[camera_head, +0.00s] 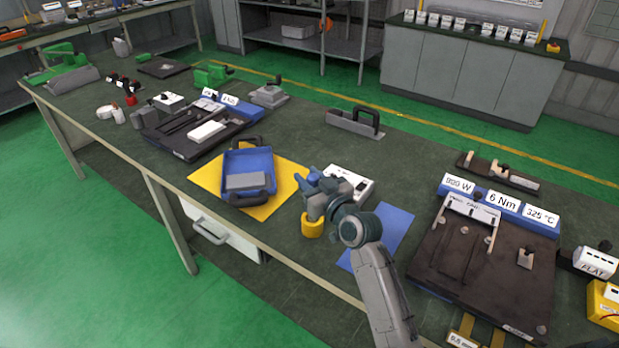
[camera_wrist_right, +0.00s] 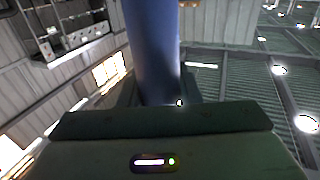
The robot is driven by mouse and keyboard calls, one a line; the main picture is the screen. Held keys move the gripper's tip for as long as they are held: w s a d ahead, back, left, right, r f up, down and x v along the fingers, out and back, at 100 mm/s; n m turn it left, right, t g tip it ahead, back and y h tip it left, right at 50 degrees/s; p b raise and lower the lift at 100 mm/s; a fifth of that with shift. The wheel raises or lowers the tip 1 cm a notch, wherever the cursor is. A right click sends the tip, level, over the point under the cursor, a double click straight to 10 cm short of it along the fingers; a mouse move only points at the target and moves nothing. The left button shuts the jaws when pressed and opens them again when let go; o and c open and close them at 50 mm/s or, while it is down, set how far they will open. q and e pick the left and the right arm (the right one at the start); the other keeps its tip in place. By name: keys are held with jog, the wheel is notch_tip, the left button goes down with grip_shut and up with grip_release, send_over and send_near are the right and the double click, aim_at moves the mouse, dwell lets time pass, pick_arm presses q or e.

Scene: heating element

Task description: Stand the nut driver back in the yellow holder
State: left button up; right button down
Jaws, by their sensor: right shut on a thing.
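The nut driver shows as a blue handle (camera_head: 309,181) at my right gripper (camera_head: 315,198) in the head view. In the right wrist view the blue handle (camera_wrist_right: 153,45) runs up between the jaws. My right gripper is shut on it. The yellow holder (camera_head: 312,228) stands on the bench directly below the gripper in the picture. The gripper hides the holder's top and the lower part of the nut driver, so I cannot tell whether its tip is inside. My left gripper is not in view.
A blue tray (camera_head: 235,161) sits on a yellow mat (camera_head: 285,178) to the left. A white box (camera_head: 349,181) is close behind the gripper, and a blue mat (camera_head: 392,228) lies to the right. A dark fixture board (camera_head: 440,270) fills the bench further right.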

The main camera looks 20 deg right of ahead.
jog(key=shift+f+b, duration=1.25)
jog(key=shift+f, duration=0.15)
jog(key=c, duration=1)
grip_release()
jog(key=shift+o, duration=0.2)
jog(key=shift+f, duration=0.1)
jog(key=b+v, duration=0.2)
jog(key=v, duration=0.9)
jog(key=shift+w, duration=0.1)
